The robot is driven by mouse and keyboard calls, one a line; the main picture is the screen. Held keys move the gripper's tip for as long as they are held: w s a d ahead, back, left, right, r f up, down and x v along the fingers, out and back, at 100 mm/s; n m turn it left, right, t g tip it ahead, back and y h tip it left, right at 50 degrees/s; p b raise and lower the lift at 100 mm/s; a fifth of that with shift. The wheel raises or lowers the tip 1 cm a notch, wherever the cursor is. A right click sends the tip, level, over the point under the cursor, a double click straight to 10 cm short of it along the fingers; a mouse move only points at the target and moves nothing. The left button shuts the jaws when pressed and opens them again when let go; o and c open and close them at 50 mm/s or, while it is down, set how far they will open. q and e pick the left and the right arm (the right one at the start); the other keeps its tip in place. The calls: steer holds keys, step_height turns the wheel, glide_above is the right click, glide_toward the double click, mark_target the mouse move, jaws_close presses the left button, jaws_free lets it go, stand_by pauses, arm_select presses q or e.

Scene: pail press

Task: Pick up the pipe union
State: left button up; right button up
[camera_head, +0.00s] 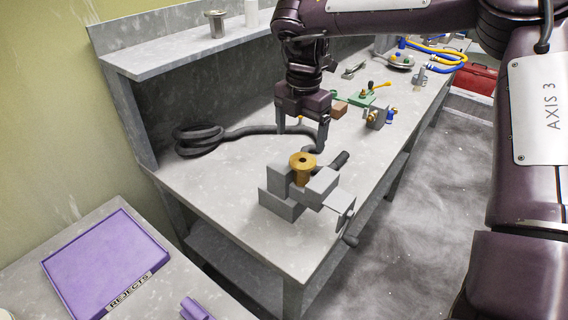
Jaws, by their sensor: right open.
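A brass flanged fitting with a hole in its top, which looks like the pipe union (302,161), stands upright between the jaws of a grey vise (285,207) near the front end of the workbench. Its lower part is hidden by the vise. My right gripper (302,134) points down, open and empty, just behind the fitting in the picture and apart from it. My left gripper is out of view.
A black hose (200,140) lies coiled on the workbench (235,185) behind the gripper. A grey flanged piece (216,23) stands on the shelf. Small parts and a green plate (362,97) lie farther back. A purple tray (105,262) is at lower left.

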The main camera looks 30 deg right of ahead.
mark_target(303, 160)
steer(key=shift+s+a+f, duration=0.15)
steer(key=shift+s+a, duration=0.05)
steer(key=shift+a, duration=0.1)
steer(key=f, duration=0.1)
steer(key=d+f, duration=0.1)
steer(key=f+p, duration=0.1)
steer(key=shift+s+d+f, duration=0.25)
steer(key=f, duration=0.1)
steer(key=f+p, duration=0.1)
steer(key=f, duration=0.1)
steer(key=shift+w+f, duration=0.2)
steer(key=shift+w, duration=0.1)
steer(key=shift+f, duration=0.25)
steer(key=c, duration=1.1)
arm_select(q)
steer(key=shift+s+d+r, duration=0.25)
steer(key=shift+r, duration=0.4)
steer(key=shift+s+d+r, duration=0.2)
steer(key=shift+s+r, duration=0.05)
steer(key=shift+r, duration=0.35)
arm_select(e)
steer(key=shift+c, duration=0.7)
steer(key=shift+r, duration=0.1)
